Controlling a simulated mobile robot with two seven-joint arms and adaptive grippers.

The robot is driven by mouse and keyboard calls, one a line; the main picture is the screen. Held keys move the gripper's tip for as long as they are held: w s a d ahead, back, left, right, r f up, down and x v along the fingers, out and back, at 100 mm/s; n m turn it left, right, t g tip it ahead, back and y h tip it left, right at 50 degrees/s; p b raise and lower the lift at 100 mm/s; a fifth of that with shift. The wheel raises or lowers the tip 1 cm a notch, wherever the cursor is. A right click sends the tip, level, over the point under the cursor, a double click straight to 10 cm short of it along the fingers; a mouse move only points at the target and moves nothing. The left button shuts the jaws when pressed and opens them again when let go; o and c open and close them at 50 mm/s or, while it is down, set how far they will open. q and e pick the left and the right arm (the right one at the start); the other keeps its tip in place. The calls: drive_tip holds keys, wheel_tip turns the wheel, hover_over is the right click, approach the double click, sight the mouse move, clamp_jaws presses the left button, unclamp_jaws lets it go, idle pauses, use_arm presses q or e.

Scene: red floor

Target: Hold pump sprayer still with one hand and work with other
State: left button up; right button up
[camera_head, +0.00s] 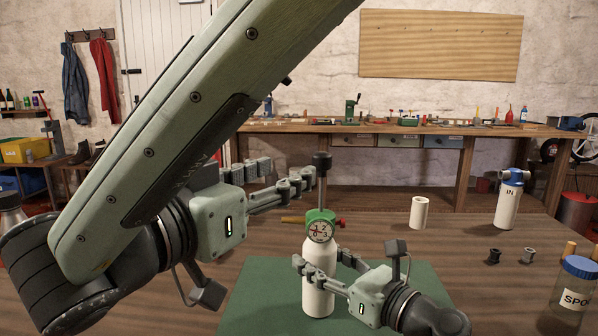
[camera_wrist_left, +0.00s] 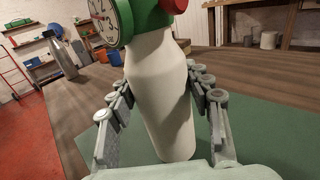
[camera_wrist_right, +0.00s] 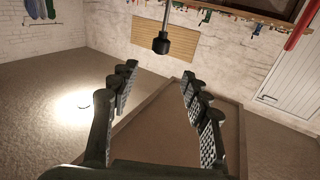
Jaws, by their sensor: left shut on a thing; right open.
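The pump sprayer (camera_head: 318,285) is a white bottle with a green head, a round dial and a red nozzle part. It stands upright on a green mat (camera_head: 240,305). A rod topped by a black knob (camera_head: 322,160) rises from its head. My left gripper (camera_head: 322,265) is shut on the bottle's body, with a finger on each side; the left wrist view shows the white body (camera_wrist_left: 160,95) between the fingers. My right gripper (camera_head: 290,178) is open and empty, just left of the rod below the knob. In the right wrist view the knob (camera_wrist_right: 175,40) is beyond the fingertips.
A white cylinder (camera_head: 418,212), a white bottle with a blue top (camera_head: 507,200) and small dark fittings (camera_head: 493,256) stand on the table's right side. A labelled jar (camera_head: 575,285) is at the right edge. A workbench (camera_head: 400,128) stands behind.

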sight(318, 162)
drive_tip(key=x, duration=1.2)
drive_tip(key=shift+d+f, duration=0.1)
drive_tip(key=shift+f, duration=0.25)
clamp_jaws()
